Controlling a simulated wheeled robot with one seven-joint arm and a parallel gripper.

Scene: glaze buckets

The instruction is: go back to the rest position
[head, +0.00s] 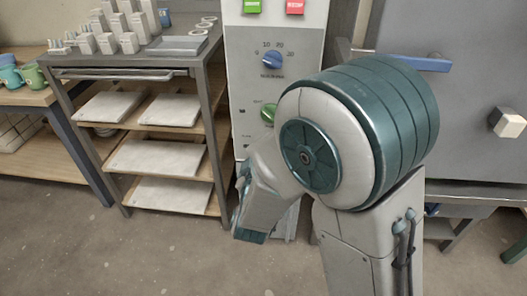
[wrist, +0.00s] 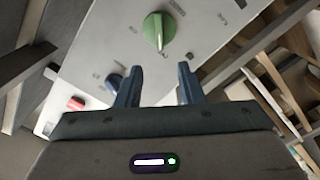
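My gripper (wrist: 159,68) is open in the wrist view, its two blue fingers apart with nothing between them. It faces a pale control panel (wrist: 100,50) with a green knob (wrist: 158,32) beyond the fingertips, apart from them as far as I can tell. The green knob (head: 268,112) and blue dial (head: 272,60) show there, upright.
A metal-framed rack (head: 216,120) with white slabs (head: 155,157) stands left of the panel. Its top holds pale blocks (head: 128,42). A wooden bench (head: 30,97) with mugs (head: 32,77) is at far left. A grey cabinet (head: 470,110) with a blue handle stands right. Floor (head: 130,262) is clear in front.

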